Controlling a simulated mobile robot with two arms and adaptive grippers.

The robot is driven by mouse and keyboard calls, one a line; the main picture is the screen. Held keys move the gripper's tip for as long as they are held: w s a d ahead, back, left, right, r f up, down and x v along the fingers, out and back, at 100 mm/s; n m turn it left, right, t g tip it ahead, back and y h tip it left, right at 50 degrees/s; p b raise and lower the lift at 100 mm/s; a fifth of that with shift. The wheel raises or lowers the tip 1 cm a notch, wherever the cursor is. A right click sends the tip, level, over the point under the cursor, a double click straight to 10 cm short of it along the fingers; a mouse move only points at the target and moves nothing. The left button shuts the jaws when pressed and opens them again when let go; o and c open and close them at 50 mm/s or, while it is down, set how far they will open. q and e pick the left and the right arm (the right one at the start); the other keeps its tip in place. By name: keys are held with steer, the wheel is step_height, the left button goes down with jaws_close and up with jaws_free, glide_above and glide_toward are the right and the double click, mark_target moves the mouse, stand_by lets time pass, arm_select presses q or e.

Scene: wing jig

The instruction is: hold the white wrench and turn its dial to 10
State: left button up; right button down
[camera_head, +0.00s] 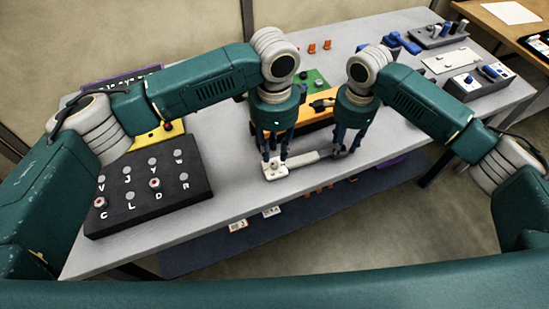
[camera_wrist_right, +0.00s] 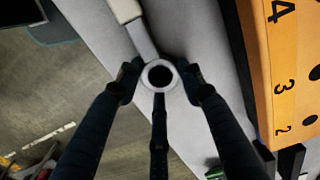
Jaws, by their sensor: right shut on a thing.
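The white wrench (camera_head: 303,159) is near the front edge of the grey table, in the middle of the head view. My right gripper (camera_head: 345,152) is shut on its right end. In the right wrist view, the wrench's round ring end (camera_wrist_right: 160,76) with a dark hole sits between the fingertips, and its handle (camera_wrist_right: 128,12) runs up out of view. My left gripper (camera_head: 275,162) points down at the wrench's wider left end, which shows a small red mark. Its fingers partly cover that end, so their grip and the dial's reading cannot be told.
A black board (camera_head: 145,190) with lettered round knobs lies at the left. An orange block with numbers (camera_wrist_right: 262,70) stands just behind the wrench. Grey fixtures (camera_head: 480,80) with blue parts are at the right. The table's front edge is close to the wrench.

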mark_target(275, 163)
arm_select(q)
steer(key=shift+f, duration=2.35)
jaws_close()
steer(key=shift+m, duration=1.4)
jaws_free()
step_height(275, 163, up, 12)
